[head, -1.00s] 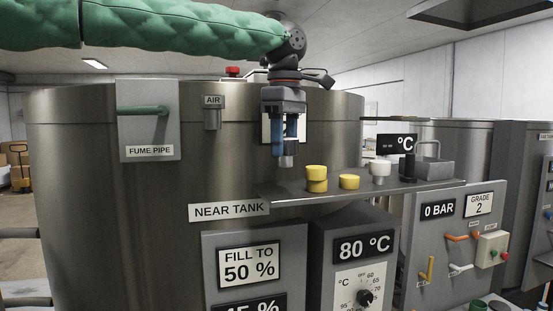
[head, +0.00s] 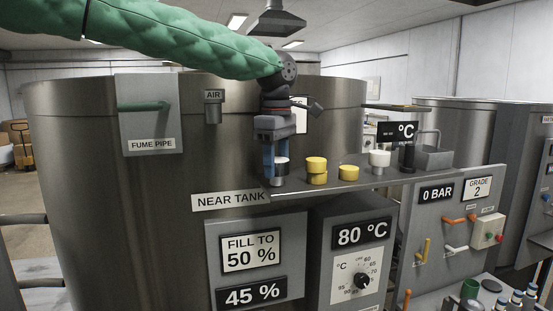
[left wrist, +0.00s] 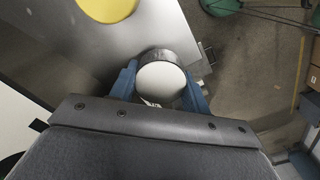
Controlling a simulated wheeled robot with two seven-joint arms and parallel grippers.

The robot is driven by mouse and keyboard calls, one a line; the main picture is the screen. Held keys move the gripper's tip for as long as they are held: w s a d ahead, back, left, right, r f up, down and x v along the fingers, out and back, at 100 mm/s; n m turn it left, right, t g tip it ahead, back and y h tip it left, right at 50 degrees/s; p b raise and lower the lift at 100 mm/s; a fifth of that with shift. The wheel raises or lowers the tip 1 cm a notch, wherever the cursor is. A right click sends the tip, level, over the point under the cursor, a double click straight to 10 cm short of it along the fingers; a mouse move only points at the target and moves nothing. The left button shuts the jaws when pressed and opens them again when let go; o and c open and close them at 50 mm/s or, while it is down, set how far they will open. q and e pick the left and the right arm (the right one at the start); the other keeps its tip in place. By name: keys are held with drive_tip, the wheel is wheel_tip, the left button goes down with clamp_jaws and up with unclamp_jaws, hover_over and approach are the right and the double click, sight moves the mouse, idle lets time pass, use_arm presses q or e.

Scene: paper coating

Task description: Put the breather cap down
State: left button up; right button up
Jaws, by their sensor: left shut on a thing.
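The breather cap (head: 281,168) is a small round piece with a white top and a dark grey side. My left gripper (head: 275,165) is shut on it, with one blue finger on each side, over the left end of the grey shelf (head: 341,181). The cap is upright and its base is at the shelf's level; I cannot tell whether it touches. In the left wrist view the white top of the cap (left wrist: 160,82) shows between the blue fingers, near the shelf's edge. My right gripper is not in view.
Further right are a white-topped cap (head: 379,159) and a grey box with a handle (head: 433,157). The steel tank (head: 75,170) rises behind the shelf.

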sight(276, 159)
use_arm(q)
drive_tip(key=shift+f, duration=0.1)
drive_tip(key=o, duration=1)
drive_tip(key=shift+r, duration=0.25)
wheel_tip(276, 159, up, 9)
drive_tip(key=b, duration=0.4)
drive_tip(key=shift+f, duration=0.1)
drive_tip(key=shift+r+b, duration=0.45)
drive_tip(key=shift+r, duration=1.05)
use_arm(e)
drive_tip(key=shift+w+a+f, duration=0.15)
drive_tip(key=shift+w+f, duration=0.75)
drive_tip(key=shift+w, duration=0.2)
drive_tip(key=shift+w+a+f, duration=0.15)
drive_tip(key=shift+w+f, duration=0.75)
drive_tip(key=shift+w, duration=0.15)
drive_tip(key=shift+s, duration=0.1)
